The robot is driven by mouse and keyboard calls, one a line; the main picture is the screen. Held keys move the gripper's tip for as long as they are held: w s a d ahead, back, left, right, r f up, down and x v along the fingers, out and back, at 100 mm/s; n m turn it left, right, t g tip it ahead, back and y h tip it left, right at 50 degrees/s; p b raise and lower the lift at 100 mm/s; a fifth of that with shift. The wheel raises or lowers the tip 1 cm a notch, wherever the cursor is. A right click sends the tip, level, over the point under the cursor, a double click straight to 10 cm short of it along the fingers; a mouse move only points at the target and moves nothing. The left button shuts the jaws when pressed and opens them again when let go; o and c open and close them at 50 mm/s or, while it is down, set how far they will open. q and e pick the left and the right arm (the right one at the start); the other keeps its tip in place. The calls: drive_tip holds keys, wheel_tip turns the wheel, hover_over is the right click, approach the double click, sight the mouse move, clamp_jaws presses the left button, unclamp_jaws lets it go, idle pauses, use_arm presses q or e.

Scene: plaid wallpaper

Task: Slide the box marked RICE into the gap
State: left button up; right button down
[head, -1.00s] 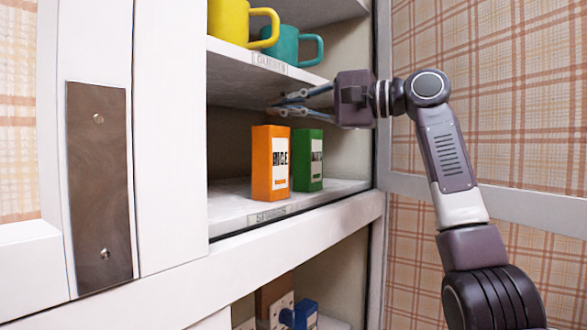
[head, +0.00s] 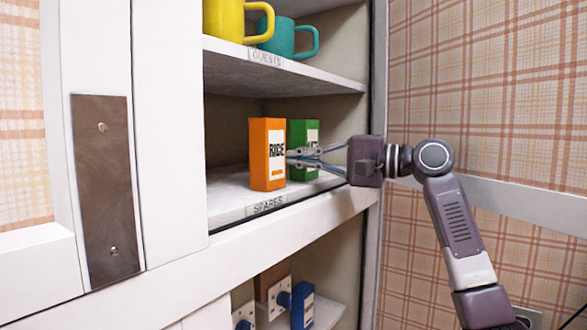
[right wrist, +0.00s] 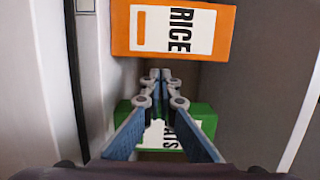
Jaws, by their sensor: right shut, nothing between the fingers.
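The orange box marked RICE (head: 266,172) stands upright on the middle shelf (head: 228,205), label facing out. It also shows at the top of the right wrist view (right wrist: 170,30). A green box (head: 300,136) stands to its right, its label partly hidden by my fingers; it lies low in the right wrist view (right wrist: 205,118). My right gripper (head: 290,157) is shut and empty, reaching in from the right across the green box's front. Its fingertips are close to the orange box's right side; I cannot tell whether they touch. My left gripper is not in view.
The shelf label (head: 267,204) reads SPARES. Above, a GUESTS shelf holds a yellow mug (head: 224,20) and a teal mug (head: 290,40). A lower shelf has a blue item (head: 302,305). A white cabinet post (head: 170,130) stands left; bare shelf shows left of the orange box.

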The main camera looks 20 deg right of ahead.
sight(253, 197)
wheel_tip(253, 197, down, 2)
drive_tip(key=shift+f, duration=0.25)
drive_tip(key=shift+s+a+r+p, duration=0.2)
drive_tip(key=shift+a+p, duration=0.1)
drive_tip(key=shift+p, duration=0.1)
drive_tip(key=shift+s+a, duration=0.2)
drive_tip(key=shift+s, duration=0.05)
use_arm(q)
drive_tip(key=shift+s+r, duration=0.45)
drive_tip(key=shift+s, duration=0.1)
use_arm(e)
drive_tip(key=shift+w+f, duration=0.1)
drive_tip(key=shift+s+a, duration=0.2)
drive_tip(key=shift+a, duration=0.1)
drive_tip(key=s+a, duration=0.2)
drive_tip(key=a, duration=0.1)
drive_tip(key=s+a, duration=0.2)
drive_tip(key=a, duration=0.1)
drive_tip(key=s+a+b, duration=0.1)
drive_tip(key=s+a, duration=0.1)
drive_tip(key=shift+s+a, duration=0.25)
drive_tip(key=shift+a, duration=0.15)
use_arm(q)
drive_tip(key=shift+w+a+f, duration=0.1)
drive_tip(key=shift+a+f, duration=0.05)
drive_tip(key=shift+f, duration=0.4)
